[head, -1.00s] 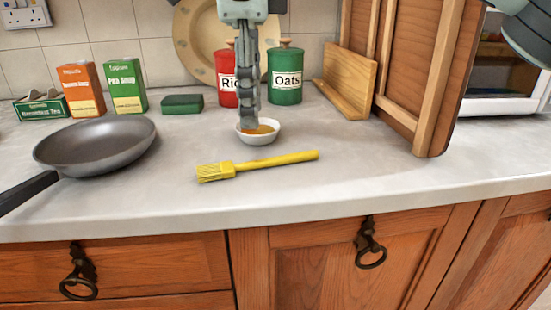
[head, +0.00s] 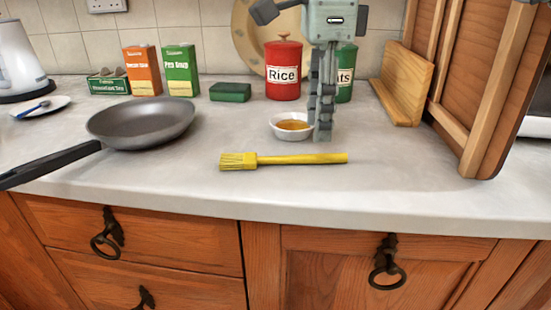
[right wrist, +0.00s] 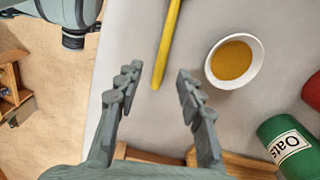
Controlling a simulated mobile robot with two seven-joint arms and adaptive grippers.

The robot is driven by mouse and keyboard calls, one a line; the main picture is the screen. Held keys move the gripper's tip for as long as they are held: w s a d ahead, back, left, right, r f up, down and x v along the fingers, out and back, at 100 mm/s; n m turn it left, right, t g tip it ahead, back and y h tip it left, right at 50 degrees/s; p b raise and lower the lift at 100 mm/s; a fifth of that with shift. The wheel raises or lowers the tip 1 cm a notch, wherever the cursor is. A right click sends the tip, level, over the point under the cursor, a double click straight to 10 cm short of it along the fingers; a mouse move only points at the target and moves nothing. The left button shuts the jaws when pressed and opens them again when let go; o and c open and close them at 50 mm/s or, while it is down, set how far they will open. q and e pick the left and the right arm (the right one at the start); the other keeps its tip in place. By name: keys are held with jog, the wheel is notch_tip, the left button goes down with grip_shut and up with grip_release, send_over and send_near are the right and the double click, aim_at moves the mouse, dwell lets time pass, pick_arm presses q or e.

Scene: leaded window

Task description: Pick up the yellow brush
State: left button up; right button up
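The yellow brush (head: 290,160) lies flat on the grey counter near its front edge, bristles to the left and handle to the right. My right gripper (head: 322,138) points down just behind the handle, beside the white bowl, and hides part of that bowl. In the right wrist view the yellow brush's handle (right wrist: 167,45) reaches between the two spread fingers of the right gripper (right wrist: 157,72), which is open and empty. The bristles are outside that view. My left gripper is not in view.
A white bowl (head: 279,123) of amber liquid stands just behind the brush. A frying pan (head: 145,122) is to the left. Red Rice (head: 283,75) and green Oats (head: 345,85) canisters and a wooden board (head: 405,80) stand behind. The counter front (head: 190,185) is clear.

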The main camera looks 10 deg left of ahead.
aim_at(314, 155)
jog(key=shift+a+f, duration=0.1)
jog(key=shift+f, duration=2.45)
grip_shut()
